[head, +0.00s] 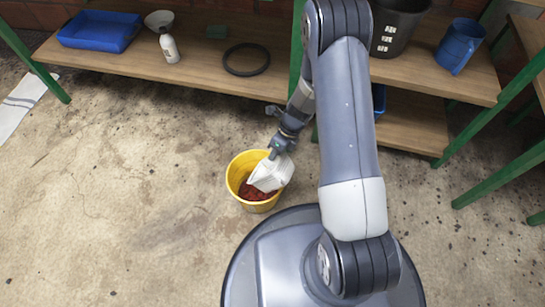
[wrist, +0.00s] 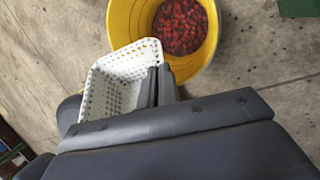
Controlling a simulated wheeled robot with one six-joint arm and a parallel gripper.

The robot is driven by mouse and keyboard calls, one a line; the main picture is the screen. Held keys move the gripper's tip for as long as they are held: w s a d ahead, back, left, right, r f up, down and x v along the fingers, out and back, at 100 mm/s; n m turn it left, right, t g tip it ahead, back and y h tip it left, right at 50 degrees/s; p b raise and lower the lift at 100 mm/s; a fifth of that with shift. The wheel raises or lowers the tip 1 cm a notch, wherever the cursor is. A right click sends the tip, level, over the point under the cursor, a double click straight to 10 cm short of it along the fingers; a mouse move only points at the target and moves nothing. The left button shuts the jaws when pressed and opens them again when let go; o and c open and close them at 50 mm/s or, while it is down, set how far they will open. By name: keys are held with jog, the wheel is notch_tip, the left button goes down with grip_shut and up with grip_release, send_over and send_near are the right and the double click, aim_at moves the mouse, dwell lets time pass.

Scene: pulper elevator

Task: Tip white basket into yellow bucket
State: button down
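The yellow bucket (head: 234,176) stands on the concrete floor in front of my base, with red pieces (head: 256,192) inside it. The white basket (head: 270,172) is tilted over the bucket's rim in the head view. In the wrist view the basket (wrist: 108,84) is perforated, and the inside that shows looks empty. Red pieces also lie in the bucket (wrist: 125,22) there. My gripper (wrist: 158,85) is shut on the basket's wall beside the bucket's rim. In the head view my gripper (head: 279,149) comes down from above, and its fingertips are partly hidden.
A wooden shelf (head: 110,60) with green legs runs along the back. It holds a blue tray (head: 100,30), a white bottle (head: 169,46), a black ring (head: 246,60), a black bucket (head: 393,30) and a blue jug (head: 459,45). The floor left of the yellow bucket is clear.

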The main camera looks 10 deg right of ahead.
aim_at(267, 161)
jog(key=shift+s+d+f+t+y+b, duration=0.2)
jog(key=shift+d+f+t+y+b, duration=0.25)
jog(key=shift+b, duration=1.75)
jog(key=shift+s+a+r+y+p, duration=0.1)
jog(key=shift+r+y+p, duration=0.25)
jog(key=shift+s+d+f+n+t+y, duration=0.1)
jog(key=shift+s+d+n+t+y, duration=0.1)
jog(key=shift+t+y, duration=0.4)
jog(key=shift+s+d+f+n+t+y, duration=0.1)
jog(key=shift+s+d+n+t+y, duration=0.1)
jog(key=shift+t+y, duration=0.4)
jog(key=f+t+y, duration=0.1)
jog(key=y, duration=0.2)
jog(key=shift+s+d+f+n+t, duration=0.1)
jog(key=shift+d+f+n+t, duration=0.1)
jog(key=shift+f+n+t, duration=0.2)
jog(key=shift+f+n+t+y, duration=0.25)
jog(key=shift+n+t+y, duration=0.1)
jog(key=shift+y, duration=0.25)
